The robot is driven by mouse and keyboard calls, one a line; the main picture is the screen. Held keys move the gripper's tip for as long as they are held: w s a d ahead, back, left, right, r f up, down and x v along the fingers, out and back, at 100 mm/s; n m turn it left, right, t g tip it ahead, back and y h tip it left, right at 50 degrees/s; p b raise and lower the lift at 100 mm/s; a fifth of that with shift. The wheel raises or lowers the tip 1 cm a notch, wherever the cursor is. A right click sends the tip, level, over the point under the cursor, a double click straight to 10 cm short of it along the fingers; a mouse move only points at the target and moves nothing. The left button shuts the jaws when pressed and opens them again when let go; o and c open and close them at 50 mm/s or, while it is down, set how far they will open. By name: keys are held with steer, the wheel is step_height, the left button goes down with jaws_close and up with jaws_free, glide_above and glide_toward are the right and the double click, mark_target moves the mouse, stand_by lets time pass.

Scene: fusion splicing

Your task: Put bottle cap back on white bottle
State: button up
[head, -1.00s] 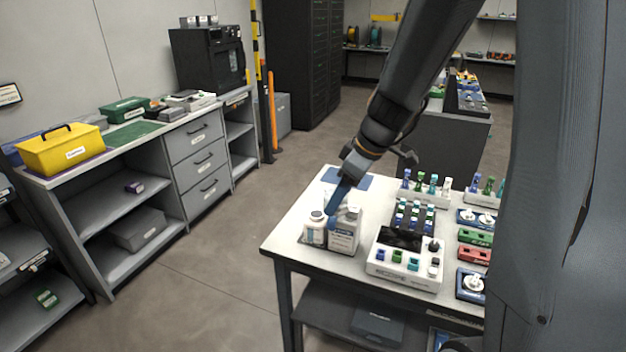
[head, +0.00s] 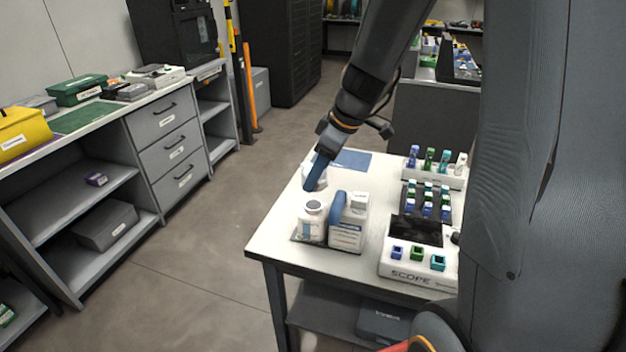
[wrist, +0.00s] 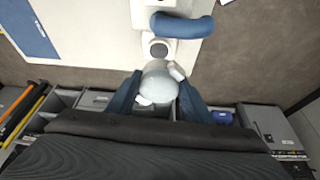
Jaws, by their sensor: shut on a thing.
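My gripper (head: 312,178) has blue fingers shut on a rounded, pale white piece. The piece shows between both fingers in the wrist view (wrist: 158,82), with small tabs at its edge; I cannot tell for sure that it is the bottle cap. My gripper is above the table, behind the bottles. A small white bottle (head: 311,226) stands upright on a dark pad near the table's left corner. Whether the small bottle's top is open is unclear.
A white SCOPE device (head: 408,272) with coloured blocks stands to the right on the table (head: 270,238). Racks of coloured pieces (head: 437,177) are behind it. A blue mat (head: 350,160) lies at the back. The table's left edge is close to the bottles.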

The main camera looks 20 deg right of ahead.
mark_target(312, 204)
steer(key=shift+w+f+b, duration=0.45)
steer(key=shift+f, duration=0.35)
steer(key=shift+f+b, duration=1.15)
steer(key=shift+f, duration=0.85)
steer(key=shift+f+b, duration=1.3)
steer(key=shift+b, duration=0.95)
steer(key=o, duration=1.1)
steer(key=shift+s+r, duration=0.1)
steer(key=shift+r+p, duration=1.8)
steer(key=shift+r, duration=1.1)
